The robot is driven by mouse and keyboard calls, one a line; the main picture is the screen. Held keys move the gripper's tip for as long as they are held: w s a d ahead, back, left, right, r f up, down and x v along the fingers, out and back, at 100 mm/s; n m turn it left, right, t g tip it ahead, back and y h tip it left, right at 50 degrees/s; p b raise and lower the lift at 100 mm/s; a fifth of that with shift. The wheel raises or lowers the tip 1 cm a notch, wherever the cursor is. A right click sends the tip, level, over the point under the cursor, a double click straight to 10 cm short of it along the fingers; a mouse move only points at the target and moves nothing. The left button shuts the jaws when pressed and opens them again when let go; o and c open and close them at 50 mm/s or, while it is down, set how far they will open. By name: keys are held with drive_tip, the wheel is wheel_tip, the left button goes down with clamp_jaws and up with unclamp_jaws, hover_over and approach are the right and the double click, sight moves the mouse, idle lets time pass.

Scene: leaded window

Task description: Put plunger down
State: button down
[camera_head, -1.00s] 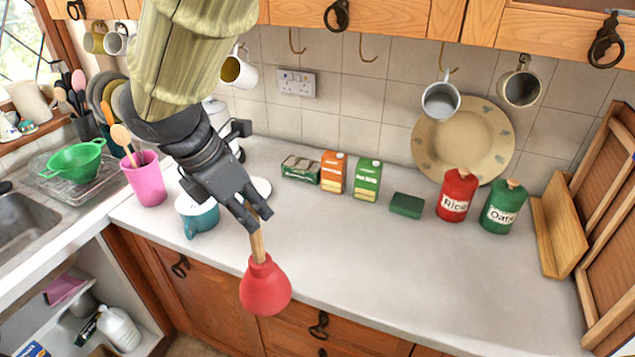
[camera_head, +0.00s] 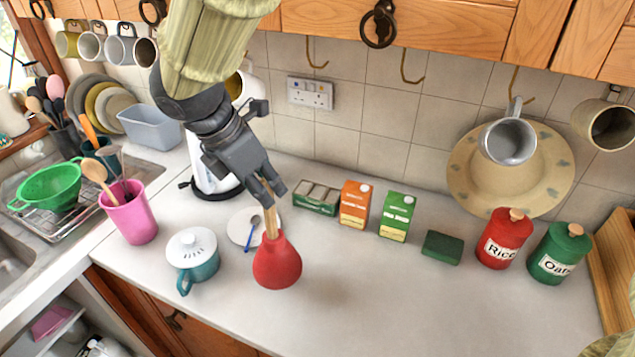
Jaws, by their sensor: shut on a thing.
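The plunger (camera_head: 277,262) has a red rubber cup and a short wooden handle. It hangs cup down, close to upright, over the pale worktop (camera_head: 360,290). My gripper (camera_head: 271,192) is shut on the upper part of its wooden handle; the fingers hide the handle's top. A soft shadow shows on the worktop to the right of the cup. I cannot tell whether the cup touches the surface or is just above it.
A teal lidded pot (camera_head: 196,262) stands left of the plunger, and a white plate with a blue spoon (camera_head: 251,234) lies behind it. Cartons (camera_head: 355,202), a green sponge (camera_head: 441,247) and canisters (camera_head: 503,240) line the back. The worktop to the right front is clear.

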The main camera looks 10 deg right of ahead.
drive_tip(key=w+d+f+p, duration=0.4)
drive_tip(key=w+d, duration=0.4)
drive_tip(key=w, duration=0.2)
drive_tip(key=shift+d+f+p, duration=0.3)
drive_tip(key=shift+f+p, duration=0.1)
drive_tip(key=shift+p, duration=0.1)
drive_tip(key=shift+s+f, duration=0.1)
drive_tip(key=c, duration=1.3)
unclamp_jaws()
